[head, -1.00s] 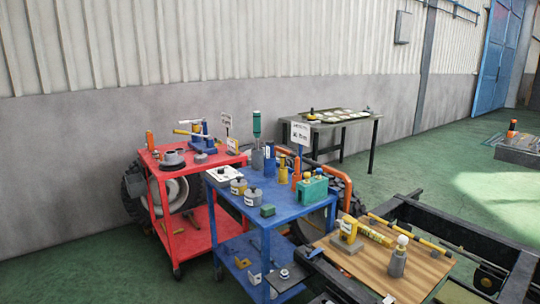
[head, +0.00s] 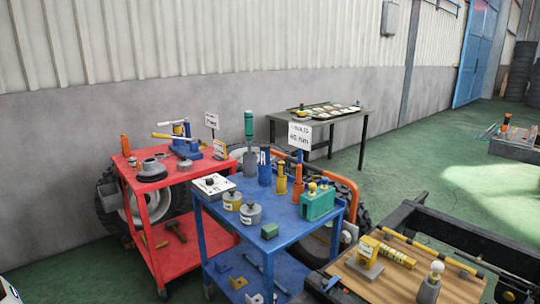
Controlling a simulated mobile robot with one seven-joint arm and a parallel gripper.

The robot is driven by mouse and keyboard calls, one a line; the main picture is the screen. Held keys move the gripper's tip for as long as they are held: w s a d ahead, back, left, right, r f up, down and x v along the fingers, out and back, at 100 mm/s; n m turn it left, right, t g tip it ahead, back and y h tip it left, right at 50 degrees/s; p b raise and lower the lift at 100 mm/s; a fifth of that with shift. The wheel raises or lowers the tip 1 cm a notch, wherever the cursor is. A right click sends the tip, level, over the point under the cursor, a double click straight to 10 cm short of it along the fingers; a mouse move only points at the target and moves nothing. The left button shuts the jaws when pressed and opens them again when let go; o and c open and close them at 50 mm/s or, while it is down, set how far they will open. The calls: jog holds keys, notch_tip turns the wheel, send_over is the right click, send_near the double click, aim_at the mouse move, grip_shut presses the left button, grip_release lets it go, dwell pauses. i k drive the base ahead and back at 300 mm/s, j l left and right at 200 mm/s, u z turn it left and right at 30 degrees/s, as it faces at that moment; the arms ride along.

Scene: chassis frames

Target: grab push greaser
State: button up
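I cannot tell for sure which thing is the push greaser. On the wooden board at the front right stand a grey cylinder with a white ball top (head: 430,284) and a yellow cylindrical tool (head: 395,256) beside a yellow and grey block (head: 366,258). On the blue cart (head: 290,234) are a tall green-handled tool (head: 249,125) in a grey holder, several upright orange and yellow cylinders, including an orange one (head: 298,186), and a green box with knobs (head: 318,204). My gripper is not in view.
A red cart (head: 160,198) with tools stands left of the blue cart, with a tyre behind it. A dark chassis frame (head: 452,232) lies at the right. A table (head: 290,120) with a tray stands at the back. Green floor is open at the right.

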aim_at(264, 150)
jog(key=i+j+z, duration=0.15)
jog(key=i+j, duration=0.2)
jog(key=i+j+z, duration=0.1)
jog(key=i+j, duration=0.25)
jog(key=j, duration=0.15)
jog(key=i+j+z, duration=0.15)
jog(key=i+j, duration=0.15)
jog(key=j, duration=0.15)
jog(key=i+j+z, duration=0.15)
jog(key=i+j, duration=0.15)
jog(key=j, duration=0.2)
